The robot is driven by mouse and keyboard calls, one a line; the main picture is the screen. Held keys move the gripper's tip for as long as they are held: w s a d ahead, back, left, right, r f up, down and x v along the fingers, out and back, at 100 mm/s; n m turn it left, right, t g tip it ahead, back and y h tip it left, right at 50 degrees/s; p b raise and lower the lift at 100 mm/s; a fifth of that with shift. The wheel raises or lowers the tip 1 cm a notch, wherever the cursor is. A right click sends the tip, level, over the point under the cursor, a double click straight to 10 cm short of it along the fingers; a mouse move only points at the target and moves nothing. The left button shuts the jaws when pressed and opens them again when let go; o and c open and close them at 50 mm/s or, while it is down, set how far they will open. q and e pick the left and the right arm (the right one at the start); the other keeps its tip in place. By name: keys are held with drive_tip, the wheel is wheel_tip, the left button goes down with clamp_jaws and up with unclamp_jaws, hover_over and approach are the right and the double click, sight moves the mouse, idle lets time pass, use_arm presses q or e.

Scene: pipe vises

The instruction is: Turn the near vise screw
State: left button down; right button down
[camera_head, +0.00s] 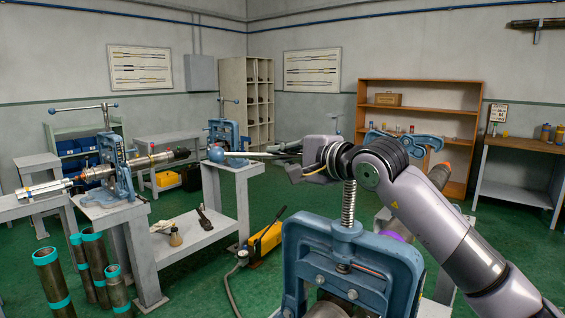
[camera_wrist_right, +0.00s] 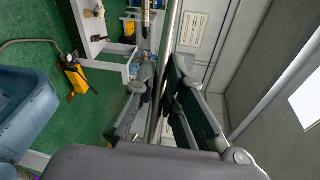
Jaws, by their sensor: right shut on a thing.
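The near vise (camera_head: 352,262) is a blue yoke frame at bottom centre in the head view, with a threaded steel screw (camera_head: 349,205) standing upright from its top. A steel handle bar (camera_head: 258,154) with a blue ball end (camera_head: 216,153) runs left from my right gripper (camera_head: 308,165), above the vise. The right gripper is shut on this bar near the top of the screw, and my wrist hides the joint. In the right wrist view the bar (camera_wrist_right: 174,40) passes between the fingers of the gripper (camera_wrist_right: 158,104). My left gripper is not in view.
Two more blue vises, one at left (camera_head: 117,165) with a pipe and one behind (camera_head: 226,135), stand on grey benches. Teal-banded pipes (camera_head: 52,282) stand on the floor at left. A yellow pump (camera_head: 264,240) lies left of the near vise.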

drive_tip(key=shift+w+d+r, duration=0.1)
drive_tip(key=shift+r, duration=0.05)
drive_tip(key=c, duration=2)
unclamp_jaws()
drive_tip(key=shift+c, duration=0.2)
drive_tip(key=o, duration=0.4)
drive_tip(key=v, duration=1.2)
